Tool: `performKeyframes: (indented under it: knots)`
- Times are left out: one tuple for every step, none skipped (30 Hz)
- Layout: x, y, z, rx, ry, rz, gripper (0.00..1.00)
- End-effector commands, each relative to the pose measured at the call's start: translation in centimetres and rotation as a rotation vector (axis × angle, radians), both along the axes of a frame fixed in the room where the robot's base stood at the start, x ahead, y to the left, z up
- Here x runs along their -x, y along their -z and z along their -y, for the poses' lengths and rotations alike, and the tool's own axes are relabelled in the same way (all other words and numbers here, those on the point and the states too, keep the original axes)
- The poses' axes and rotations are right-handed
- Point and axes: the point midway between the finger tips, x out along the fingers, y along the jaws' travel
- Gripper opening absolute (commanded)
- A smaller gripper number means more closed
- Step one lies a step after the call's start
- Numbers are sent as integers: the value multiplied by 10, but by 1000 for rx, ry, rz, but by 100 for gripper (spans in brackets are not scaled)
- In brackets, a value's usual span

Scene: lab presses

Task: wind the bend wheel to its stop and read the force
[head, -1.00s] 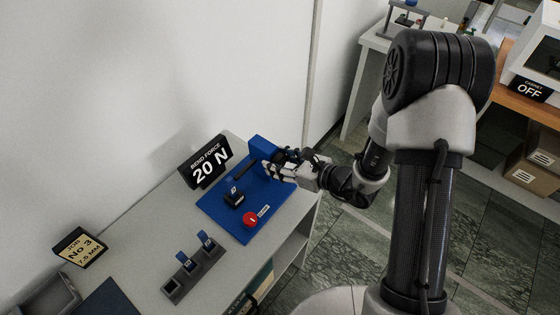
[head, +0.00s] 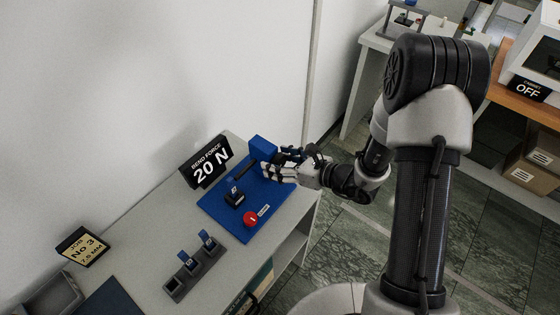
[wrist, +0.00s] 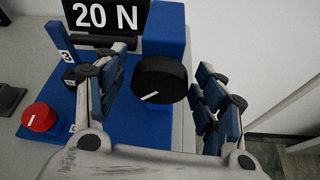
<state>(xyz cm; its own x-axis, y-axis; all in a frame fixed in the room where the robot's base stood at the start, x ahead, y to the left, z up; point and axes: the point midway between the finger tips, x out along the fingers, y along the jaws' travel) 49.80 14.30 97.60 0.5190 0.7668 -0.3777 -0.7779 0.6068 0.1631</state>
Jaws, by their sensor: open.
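The bend wheel, a black knob with a white mark (wrist: 160,78), sits on the front of a blue block (wrist: 163,28) on the blue press base (head: 218,208). In the wrist view its mark points to the lower left. My gripper (wrist: 165,100) is open, with one finger pair left of the wheel and the other right of it, apart from it. In the head view my gripper (head: 281,166) is beside the blue block (head: 262,148) and hides the wheel. The bend force display (head: 207,163) reads 20 N; it also shows in the wrist view (wrist: 107,16).
A red knob (head: 250,219) and a black holder with a blue tag (head: 235,196) are on the base. A dark rack (head: 193,267) with blue-tagged pieces stands in front. A job card (head: 83,246) reads No 3, 7.5 mm. The wall is close behind the display.

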Motion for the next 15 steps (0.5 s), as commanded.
performKeyframes:
  knots:
    - [0, 0, 0, 0, 0, 0, 66]
    - [0, 0, 0, 0, 0, 0, 66]
    - [0, 0, 0, 0, 0, 0, 66]
    - [0, 0, 0, 0, 0, 0, 66]
    - [0, 0, 0, 0, 0, 0, 66]
    - [0, 0, 0, 1, 0, 1, 66]
    - [0, 0, 0, 1, 0, 1, 66]
    - [0, 0, 0, 1, 0, 1, 66]
    - [0, -1, 1, 0, 1, 0, 66]
    - [1, -1, 3, 0, 1, 1, 66]
    - [2, -2, 4, 0, 2, 1, 66]
    - [4, -4, 8, 1, 4, 1, 66]
    - [6, -6, 11, 0, 4, 2, 66]
    - [8, -8, 15, 0, 4, 2, 66]
    - [12, -10, 21, 0, 6, 2, 66]
